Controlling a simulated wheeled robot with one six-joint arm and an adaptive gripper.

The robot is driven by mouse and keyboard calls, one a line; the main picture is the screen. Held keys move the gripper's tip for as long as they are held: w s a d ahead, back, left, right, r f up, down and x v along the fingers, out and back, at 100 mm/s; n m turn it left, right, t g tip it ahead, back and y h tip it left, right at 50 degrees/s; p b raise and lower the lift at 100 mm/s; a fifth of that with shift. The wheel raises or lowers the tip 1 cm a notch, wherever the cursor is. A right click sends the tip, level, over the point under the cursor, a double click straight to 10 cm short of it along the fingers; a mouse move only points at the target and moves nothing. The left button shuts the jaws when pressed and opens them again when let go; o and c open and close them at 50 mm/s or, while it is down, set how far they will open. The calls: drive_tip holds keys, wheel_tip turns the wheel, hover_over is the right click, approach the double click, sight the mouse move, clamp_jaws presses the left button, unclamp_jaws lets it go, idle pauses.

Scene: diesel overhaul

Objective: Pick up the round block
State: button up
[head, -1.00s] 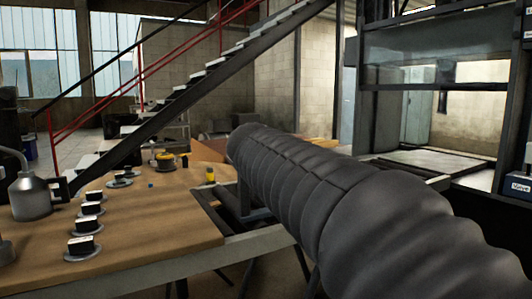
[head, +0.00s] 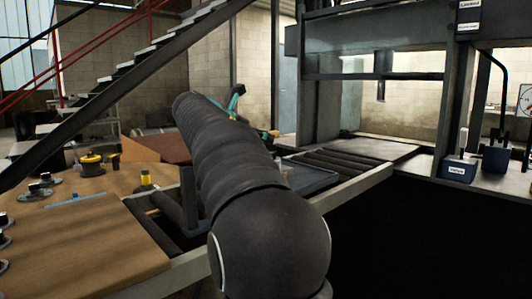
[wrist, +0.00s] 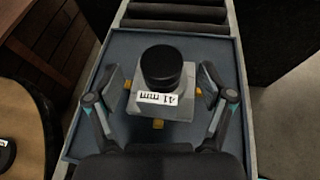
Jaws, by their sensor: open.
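My gripper (wrist: 161,92) is open, with one finger on each side of the grey base. I cannot tell whether the fingers touch it. In the head view my dark sleeved arm reaches away over the roller conveyor, and part of my gripper (head: 236,103) shows beyond it. The round block is hidden there behind my arm.
The base stands in a blue-grey tray (wrist: 83,125) on the conveyor, with rollers (wrist: 176,14) beyond. A wooden table (head: 90,245) on the left carries a yellow-topped item (head: 91,160) and several dark round pieces. A press frame (head: 375,40) stands at the right.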

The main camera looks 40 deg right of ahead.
sight(266, 144)
drive_tip(key=shift+x, duration=1.25)
drive_tip(key=shift+a+f+b+x, duration=0.1)
drive_tip(key=shift+f+b+x, duration=0.15)
drive_tip(key=shift+x, duration=1.05)
drive_tip(key=shift+a+f+b+x, duration=0.1)
drive_tip(key=shift+f+x, duration=0.2)
drive_tip(key=shift+x, duration=1.05)
drive_tip(key=shift+s, duration=0.1)
drive_tip(key=c, duration=1.5)
drive_tip(key=shift+r, duration=0.1)
clamp_jaws()
